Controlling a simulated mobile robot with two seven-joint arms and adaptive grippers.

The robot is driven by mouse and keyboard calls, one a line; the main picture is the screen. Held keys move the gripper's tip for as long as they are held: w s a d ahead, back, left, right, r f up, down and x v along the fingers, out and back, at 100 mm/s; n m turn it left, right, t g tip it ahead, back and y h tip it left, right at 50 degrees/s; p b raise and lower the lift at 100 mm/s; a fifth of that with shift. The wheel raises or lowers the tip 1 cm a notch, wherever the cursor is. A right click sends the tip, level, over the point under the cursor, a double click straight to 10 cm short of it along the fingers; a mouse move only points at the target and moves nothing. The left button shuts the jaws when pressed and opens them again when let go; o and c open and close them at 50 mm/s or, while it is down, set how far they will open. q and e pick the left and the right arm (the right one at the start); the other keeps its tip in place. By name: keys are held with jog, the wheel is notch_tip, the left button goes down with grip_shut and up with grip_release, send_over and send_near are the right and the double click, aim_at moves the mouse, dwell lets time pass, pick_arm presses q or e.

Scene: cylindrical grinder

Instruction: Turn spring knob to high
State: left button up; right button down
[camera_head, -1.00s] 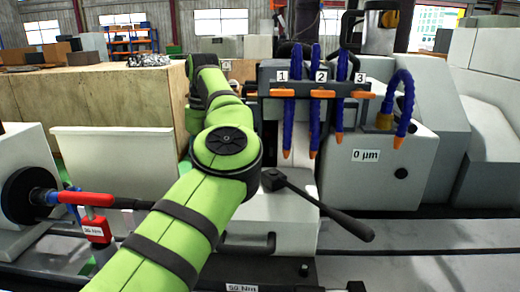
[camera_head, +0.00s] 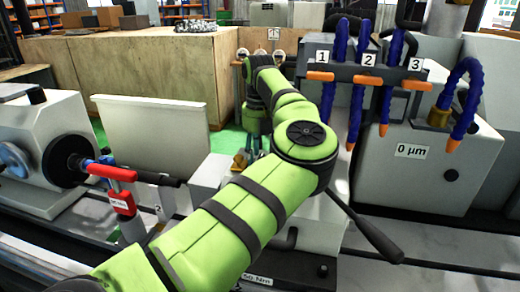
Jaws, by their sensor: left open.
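I cannot make out the spring knob; my green left arm covers part of the machine's middle. My left gripper (camera_head: 246,157) hangs down behind the arm's elbow, beside the light grey block (camera_head: 208,178) in the middle of the machine. It is small and partly hidden, with its fingers apart, and I see nothing between them. I cannot tell whether it touches the block. My right gripper is not in view.
A black lever (camera_head: 370,232) slants down right of my elbow. Blue hoses with orange nozzles (camera_head: 352,130) hang from a rack. A red-handled part (camera_head: 112,172) stands at left by the chuck (camera_head: 68,160). A white panel (camera_head: 150,130) stands behind it.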

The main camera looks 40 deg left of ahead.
pick_arm(q)
jog(key=shift+s, duration=0.2)
grip_shut()
jog(key=m+b, duration=0.1)
jog(key=b, duration=0.1)
jog(key=m+b, duration=0.2)
jog(key=shift+w+f, duration=0.15)
jog(key=shift+f, duration=0.05)
jog(key=m+b, duration=0.2)
jog(key=m, duration=0.2)
jog(key=shift+w, duration=0.1)
jog(key=shift+r+m+b, duration=0.2)
jog(key=shift+m+b, duration=0.85)
jog(key=shift+m, duration=0.35)
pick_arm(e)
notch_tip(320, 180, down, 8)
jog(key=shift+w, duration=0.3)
pick_arm(q)
grip_release()
jog(key=shift+w, duration=0.1)
